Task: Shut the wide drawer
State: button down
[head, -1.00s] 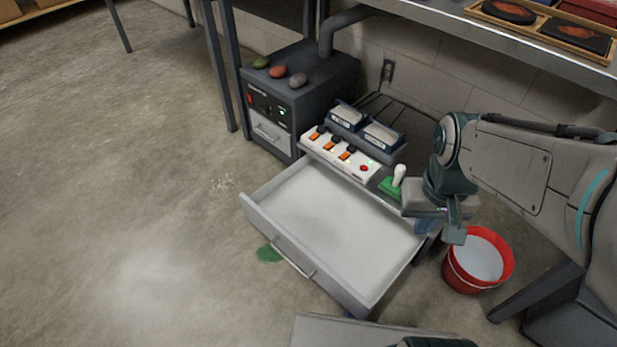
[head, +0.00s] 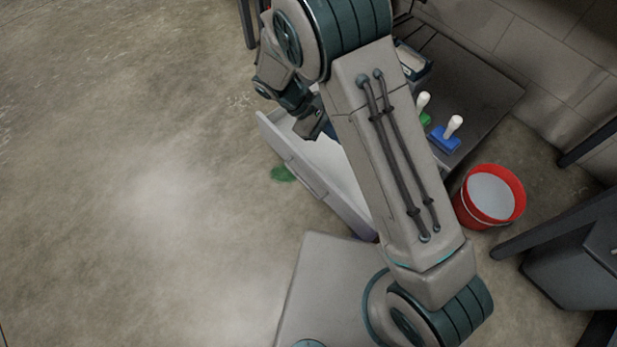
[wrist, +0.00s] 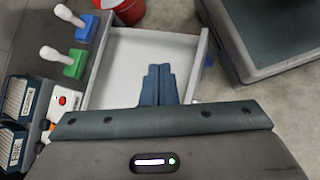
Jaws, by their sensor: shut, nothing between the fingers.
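The wide drawer (head: 345,206) is pulled out of its low cabinet, with its pale inside showing and its long front facing the floor at the left. My arm hides much of it in the head view. In the wrist view the drawer (wrist: 198,68) lies below my fingers, and its inside looks empty. My gripper (head: 312,126) is over the far end of the drawer in the head view. Its fingers (wrist: 158,70) are together and empty in the wrist view. I cannot tell whether they touch the drawer.
A red bucket (head: 490,197) stands right of the cabinet. A green-based lever (head: 424,106) and a blue-based lever (head: 446,134) stand on the cabinet top, also holding a red-button panel (wrist: 60,102). A green patch (head: 283,174) marks the floor by the drawer front. Floor at left is clear.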

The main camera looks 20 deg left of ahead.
jog(key=s+a+f+n+t+h, duration=0.35)
jog(key=a+f+n+t, duration=0.3)
jog(key=a+f, duration=0.5)
jog(key=n+t+y, duration=0.3)
jog(key=n+t, duration=0.6)
send_near(316, 173)
jog(key=b+x, duration=0.3)
jog(key=x, duration=0.2)
jog(key=shift+w+f, duration=0.15)
jog(key=shift+w, duration=0.1)
jog(key=shift+w+d+b, duration=0.3)
jog(key=shift+w+d, duration=0.1)
jog(key=shift+w, duration=0.15)
